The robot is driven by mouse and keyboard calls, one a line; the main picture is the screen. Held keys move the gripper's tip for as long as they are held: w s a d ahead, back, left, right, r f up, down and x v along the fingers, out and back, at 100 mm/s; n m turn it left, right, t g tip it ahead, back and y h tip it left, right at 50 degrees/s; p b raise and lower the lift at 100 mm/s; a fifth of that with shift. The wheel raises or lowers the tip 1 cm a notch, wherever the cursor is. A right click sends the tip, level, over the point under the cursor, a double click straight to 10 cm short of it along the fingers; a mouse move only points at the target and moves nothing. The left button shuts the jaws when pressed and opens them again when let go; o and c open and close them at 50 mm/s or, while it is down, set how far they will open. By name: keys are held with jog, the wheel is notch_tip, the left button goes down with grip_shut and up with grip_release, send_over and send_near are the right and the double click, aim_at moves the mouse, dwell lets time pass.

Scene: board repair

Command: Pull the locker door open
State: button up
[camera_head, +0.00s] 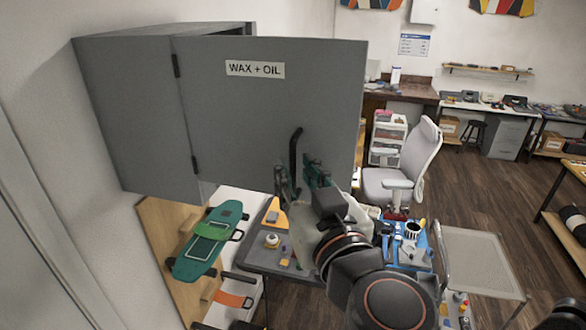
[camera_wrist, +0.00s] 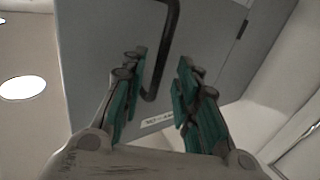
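The grey locker (camera_head: 135,115) is fixed to the left wall. Its door (camera_head: 270,110), labelled "WAX + OIL", is hinged at its left edge and stands swung out from the body, with a dark gap at the top. A black bar handle (camera_head: 295,152) stands on the door's lower middle. My gripper (camera_head: 302,178) is at the handle's lower part. In the wrist view my gripper (camera_wrist: 160,95) is open, its teal fingers apart. The handle (camera_wrist: 172,45) reaches down between them, its lower bend close to the left finger. Whether they touch is unclear.
Below the door is a table (camera_head: 255,258) with small items, and a blue tray (camera_head: 420,262) of tools beyond my arm. A green skateboard (camera_head: 205,243) hangs on a wooden rack under the locker. A grey chair (camera_head: 415,165) stands behind.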

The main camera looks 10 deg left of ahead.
jog(key=shift+v, duration=2.35)
jog(key=shift+w, duration=0.1)
jog(key=w+d+f+n+g+b, duration=0.1)
jog(key=d+f+g+b, duration=0.15)
jog(key=f+b, duration=1.1)
jog(key=w+d+f+g+b, duration=0.1)
jog(key=d+f+g+b, duration=0.15)
jog(key=f+b, duration=1.1)
jog(key=s+d+f+m+g+h+b, duration=0.1)
jog(key=d+f+m+g+h+b, duration=0.1)
jog(key=d+f, duration=0.7)
jog(key=s+d+f+m+g+h+b, duration=0.2)
jog(key=d+f, duration=0.7)
jog(key=f, duration=0.9)
jog(key=m+h+b, duration=0.2)
jog(key=h+b, duration=0.1)
jog(key=b, duration=0.1)
jog(key=shift+s+d+h+b, duration=0.2)
jog(key=shift+d+h+b, duration=0.1)
jog(key=shift+b, duration=0.1)
jog(key=shift+a, duration=0.15)
